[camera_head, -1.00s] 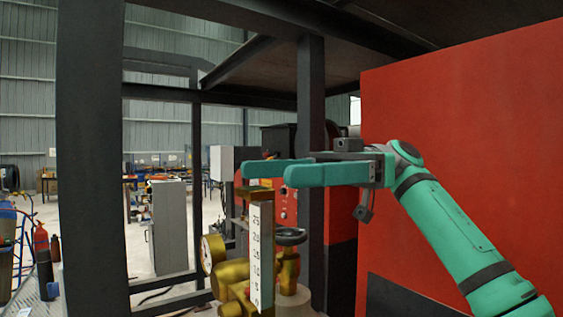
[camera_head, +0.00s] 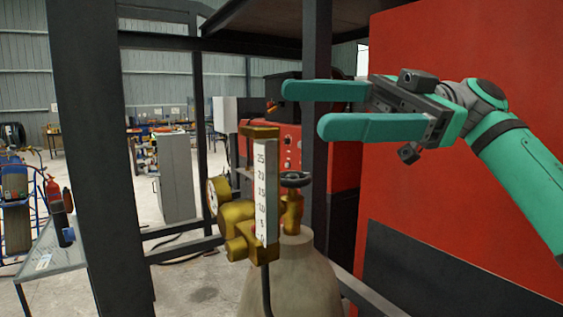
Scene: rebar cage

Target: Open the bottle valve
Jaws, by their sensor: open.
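The gas bottle (camera_head: 296,280) stands upright at the bottom centre, beige-grey, with only its upper part in view. Its valve (camera_head: 294,180) is a dark round handwheel on top of a brass valve body (camera_head: 292,212). A brass regulator (camera_head: 240,222) with a round gauge (camera_head: 214,196) and a white flow scale (camera_head: 264,190) sits to the left and partly in front of it. My gripper (camera_head: 302,108) is open and empty, its two green fingers pointing left. It shows above the handwheel in the picture, apart from it.
A dark upright post (camera_head: 316,130) stands just behind the valve. A large red panel (camera_head: 430,190) is on the right, behind my arm. A thick dark post (camera_head: 95,160) stands at left. A red machine (camera_head: 290,147) is behind the regulator.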

